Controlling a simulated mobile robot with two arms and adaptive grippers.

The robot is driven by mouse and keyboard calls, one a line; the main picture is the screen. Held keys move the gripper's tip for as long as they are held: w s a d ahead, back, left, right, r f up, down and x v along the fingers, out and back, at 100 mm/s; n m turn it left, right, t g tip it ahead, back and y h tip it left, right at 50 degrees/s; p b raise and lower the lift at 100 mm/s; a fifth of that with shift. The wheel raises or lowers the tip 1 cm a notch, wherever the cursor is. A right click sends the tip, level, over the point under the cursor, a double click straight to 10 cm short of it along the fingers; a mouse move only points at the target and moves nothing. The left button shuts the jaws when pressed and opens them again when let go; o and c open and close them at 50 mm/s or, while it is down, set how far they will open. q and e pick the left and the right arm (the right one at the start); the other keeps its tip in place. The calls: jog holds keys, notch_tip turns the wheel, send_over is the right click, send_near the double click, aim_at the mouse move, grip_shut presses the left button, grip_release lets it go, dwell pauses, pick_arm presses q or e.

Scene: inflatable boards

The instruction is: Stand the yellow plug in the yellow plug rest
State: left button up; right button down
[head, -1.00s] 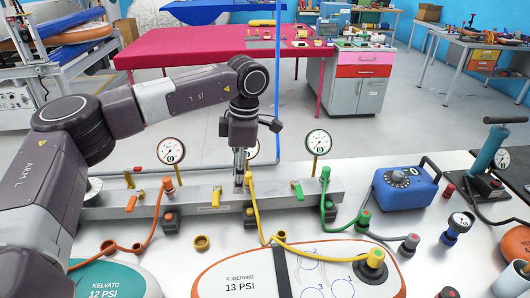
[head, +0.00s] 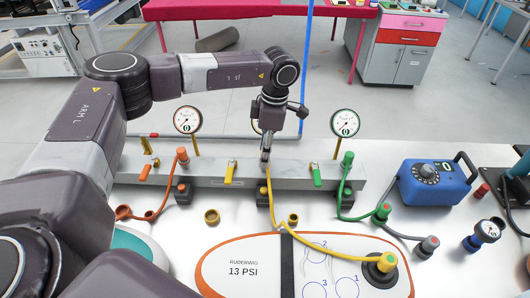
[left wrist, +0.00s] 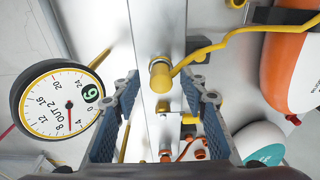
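The yellow hose runs from a yellow fitting (left wrist: 160,78) on the grey manifold (head: 220,174) to a yellow plug (head: 387,261) on the black valve of the Ruderwig board (head: 230,288). My left gripper (head: 266,153) is over the manifold at the hose's upper end. In the left wrist view its fingers (left wrist: 165,95) are apart, with the yellow fitting between them and gaps at both sides. A black block (head: 262,197) with a yellowish top stands before the manifold; a yellow ring (head: 211,216) lies on the table. I cannot tell which is the plug rest. My right gripper is out of view.
Orange (head: 182,156) and green (head: 347,159) hose fittings stand on either side along the manifold. Gauges (head: 345,123) rise behind it. A blue pump box (head: 435,183) stands right. Bare white table lies around the yellow ring.

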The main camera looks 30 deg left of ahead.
pick_arm(q)
jog(key=shift+s+f, duration=0.1)
jog(key=shift+f, duration=0.1)
grip_shut()
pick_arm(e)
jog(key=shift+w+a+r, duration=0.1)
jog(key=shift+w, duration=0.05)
pick_arm(q)
jog(key=shift+r, duration=0.15)
